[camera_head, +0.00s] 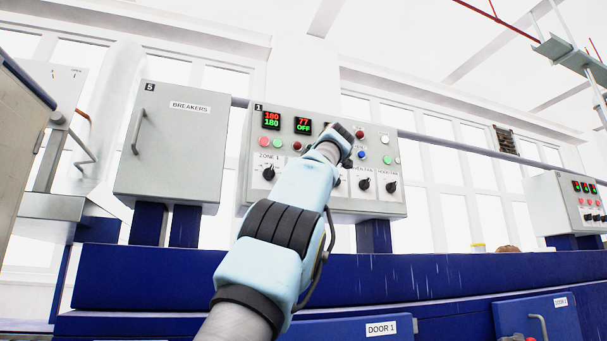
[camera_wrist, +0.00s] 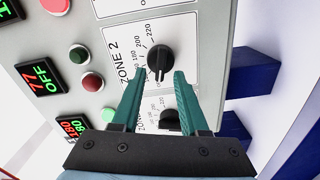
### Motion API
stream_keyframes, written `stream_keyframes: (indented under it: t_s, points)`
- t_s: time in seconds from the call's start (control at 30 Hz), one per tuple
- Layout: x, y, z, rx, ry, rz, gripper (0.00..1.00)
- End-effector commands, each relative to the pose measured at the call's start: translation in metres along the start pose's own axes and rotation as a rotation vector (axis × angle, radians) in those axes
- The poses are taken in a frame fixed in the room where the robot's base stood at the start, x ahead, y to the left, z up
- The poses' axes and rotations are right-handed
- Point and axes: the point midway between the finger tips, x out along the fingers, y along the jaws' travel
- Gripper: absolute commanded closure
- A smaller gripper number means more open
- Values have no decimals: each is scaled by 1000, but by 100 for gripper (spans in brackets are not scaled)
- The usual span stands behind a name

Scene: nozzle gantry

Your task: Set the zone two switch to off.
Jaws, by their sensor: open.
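The zone two switch (camera_wrist: 160,60) is a round black knob on a white dial plate marked ZONE 2, with temperature numbers around it, in the wrist view. Its raised grip bar points toward the bottom of that picture. My gripper (camera_wrist: 157,77) is open, its teal fingertips close to the knob, one on either side of its lower edge. I cannot tell whether they touch it.
The zone one knob (camera_wrist: 170,120) lies behind and between the fingers; it shows in the head view (camera_head: 269,173). The control panel (camera_head: 330,208) carries buttons, lamps and more knobs (camera_head: 364,184). A breaker cabinet (camera_head: 170,150) stands to its left.

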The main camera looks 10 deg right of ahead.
Motion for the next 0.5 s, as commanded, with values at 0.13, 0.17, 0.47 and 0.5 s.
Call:
stream_keyframes:
  t_s: [0.13, 0.17, 0.47, 0.5]
  points:
    - [-18, -3, 2, -1, -3, 3, 56]
    - [-23, -4, 2, -1, -4, 3, 56]
    - [-81, -4, 2, -2, -3, 3, 56]
    - [-87, -3, 2, -1, -2, 2, 56]
